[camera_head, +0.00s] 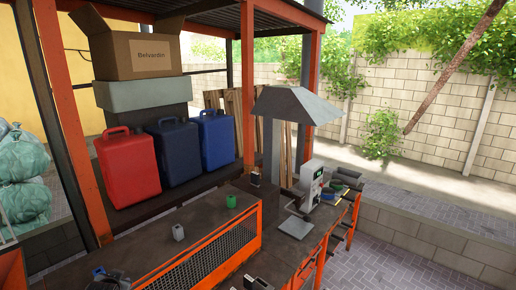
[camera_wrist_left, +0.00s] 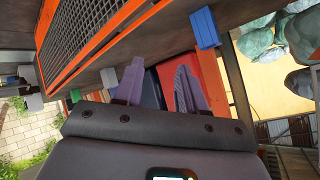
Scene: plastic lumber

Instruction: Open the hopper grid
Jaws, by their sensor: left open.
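The hopper grid is a black mesh panel in an orange frame (camera_head: 205,262), sloping along the front of the dark workbench in the head view. It looks closed. In the left wrist view the mesh (camera_wrist_left: 88,28) runs across the upper left. My left gripper (camera_wrist_left: 160,82) is open and empty, its two purple-grey fingers apart. It is apart from the grid, with the bench and jerrycans beyond its fingers. In the head view a dark shape at the bottom left edge may be part of it. I cannot make out my right gripper.
Red (camera_head: 127,168), dark blue (camera_head: 174,152) and blue (camera_head: 217,140) jerrycans stand behind. A small dark object (camera_head: 258,283) lies at the bottom edge. Orange posts (camera_head: 72,120) frame the left side.

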